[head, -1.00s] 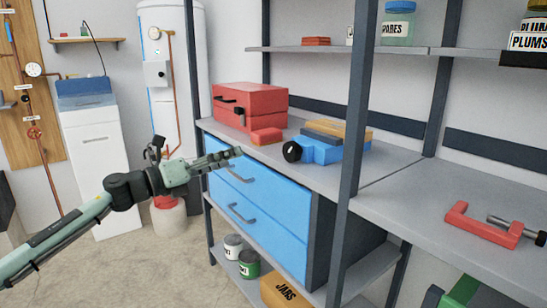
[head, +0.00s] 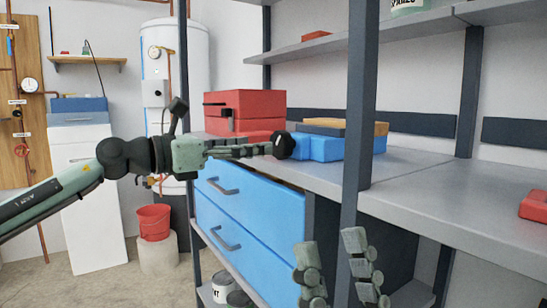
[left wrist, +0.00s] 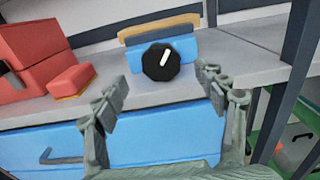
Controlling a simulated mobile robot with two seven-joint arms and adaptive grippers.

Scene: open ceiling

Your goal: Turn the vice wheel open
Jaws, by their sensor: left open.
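The vice is a blue block (head: 324,148) on the grey bench, with a dark board and a tan board on top. Its round black wheel (head: 284,146) faces the front left. In the left wrist view the wheel (left wrist: 160,62) bears a white mark slanting up to the right. My left gripper (head: 268,150) is open, its fingers pointing at the wheel. In the left wrist view the wheel shows between and beyond the fingertips (left wrist: 160,78); I cannot tell whether they touch it. My right gripper (head: 332,248) is low at the bottom, its fingers apart and empty.
A red toolbox (head: 243,105) stands left of the vice, with a small red box (left wrist: 75,81) beside it. Blue drawers (head: 240,215) with handles are below the bench. A dark upright post (head: 360,100) stands right of the vice. The bench farther right is mostly clear.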

